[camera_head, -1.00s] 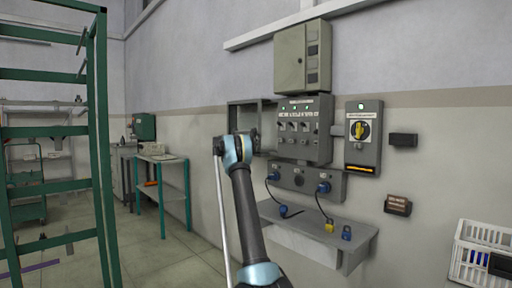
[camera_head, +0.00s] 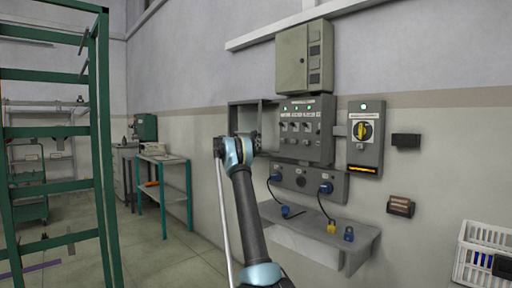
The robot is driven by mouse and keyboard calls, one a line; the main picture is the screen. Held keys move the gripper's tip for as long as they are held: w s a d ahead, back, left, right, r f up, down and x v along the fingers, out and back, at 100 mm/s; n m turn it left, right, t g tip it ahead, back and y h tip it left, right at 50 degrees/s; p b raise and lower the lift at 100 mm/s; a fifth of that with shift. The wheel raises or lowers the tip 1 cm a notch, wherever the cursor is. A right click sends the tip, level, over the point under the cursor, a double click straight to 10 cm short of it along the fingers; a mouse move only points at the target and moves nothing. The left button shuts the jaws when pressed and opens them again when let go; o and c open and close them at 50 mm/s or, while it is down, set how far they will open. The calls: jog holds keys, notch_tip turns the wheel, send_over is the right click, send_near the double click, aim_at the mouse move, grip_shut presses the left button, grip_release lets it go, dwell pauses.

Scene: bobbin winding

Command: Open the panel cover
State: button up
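My gripper (camera_head: 254,143) is dark and small, at the panel's lower left edge in front of the frame. My own wrist partly hides it, so its fingers and any contact are unclear.
A closed beige cabinet (camera_head: 304,56) is above the panel. A switch box with a yellow knob (camera_head: 364,139) is to the right. Blue plugs and cables hang over a grey shelf (camera_head: 350,248) below. A green rack (camera_head: 104,150) stands at left; a white crate (camera_head: 486,257) is at lower right.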

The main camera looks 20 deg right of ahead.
jog(key=shift+a, duration=0.1)
jog(key=v, duration=1.1)
jog(key=shift+a, duration=0.4)
jog(key=shift+s, duration=0.2)
jog(key=s+f+m+g+y, duration=0.1)
jog(key=s+f+m+y, duration=0.2)
jog(key=s, duration=1)
jog(key=s+f+m+y, duration=0.2)
jog(key=s+m+y, duration=0.15)
jog(key=s, duration=1.05)
jog(key=s+f+m+g+y, duration=0.15)
jog(key=s+m, duration=0.25)
jog(key=s, duration=0.9)
jog(key=s+a+f+m+y, duration=0.3)
jog(key=s+a+f, duration=0.1)
jog(key=s+f, duration=0.6)
jog(key=s+a+f+m+y, duration=0.3)
jog(key=s+f, duration=0.7)
jog(key=s, duration=0.5)
jog(key=s+a+f+m+y, duration=0.3)
jog(key=s+a+f, duration=0.3)
jog(key=s+f, duration=0.4)
jog(key=shift+s+a+m, duration=0.3)
jog(key=shift+s+m, duration=0.45)
jog(key=shift+s, duration=0.4)
